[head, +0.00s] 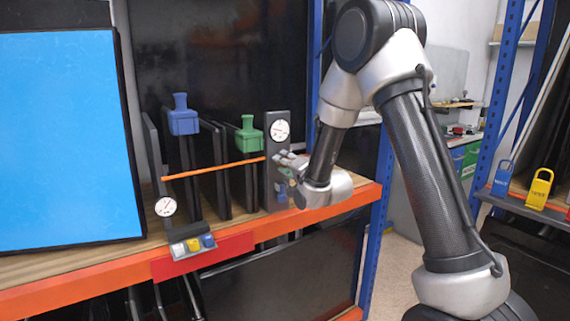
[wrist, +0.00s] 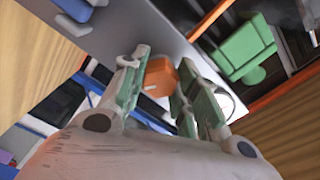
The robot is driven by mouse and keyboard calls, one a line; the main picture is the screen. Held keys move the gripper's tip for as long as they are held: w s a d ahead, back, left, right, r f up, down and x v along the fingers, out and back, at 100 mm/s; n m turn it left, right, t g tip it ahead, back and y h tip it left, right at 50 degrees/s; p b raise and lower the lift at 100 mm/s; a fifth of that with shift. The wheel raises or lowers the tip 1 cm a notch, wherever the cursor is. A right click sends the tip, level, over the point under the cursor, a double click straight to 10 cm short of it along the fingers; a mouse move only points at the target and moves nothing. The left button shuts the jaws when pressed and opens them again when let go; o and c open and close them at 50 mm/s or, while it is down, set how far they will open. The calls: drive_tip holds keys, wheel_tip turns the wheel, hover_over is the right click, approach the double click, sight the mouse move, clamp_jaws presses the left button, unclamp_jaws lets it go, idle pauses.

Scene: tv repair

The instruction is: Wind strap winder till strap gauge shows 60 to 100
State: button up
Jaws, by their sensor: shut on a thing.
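An orange strap (head: 215,169) runs across the upright dark panels from the left side to a dark grey post (head: 270,196) at the right. A round white gauge (head: 279,131) is on the upper part of that post; its reading is too small to tell. My gripper (head: 287,162) is at the post, below this gauge. In the wrist view my gripper (wrist: 160,90) is shut on an orange block-like knob, the strap winder (wrist: 159,76), with one finger on each side. The gauge (wrist: 229,102) is partly hidden behind the right finger there.
A second round gauge (head: 165,207) is at the left front. A blue clamp-like piece (head: 183,118) and a green one (head: 248,136) sit on the panels. A large blue-screened panel (head: 62,140) stands left. The orange shelf edge (head: 110,272) runs along the front.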

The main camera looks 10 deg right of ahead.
drive_tip(key=o, duration=1)
drive_tip(key=shift+s, duration=0.1)
drive_tip(key=v, duration=0.7)
drive_tip(key=shift+s+d, duration=0.1)
drive_tip(key=shift+s, duration=0.05)
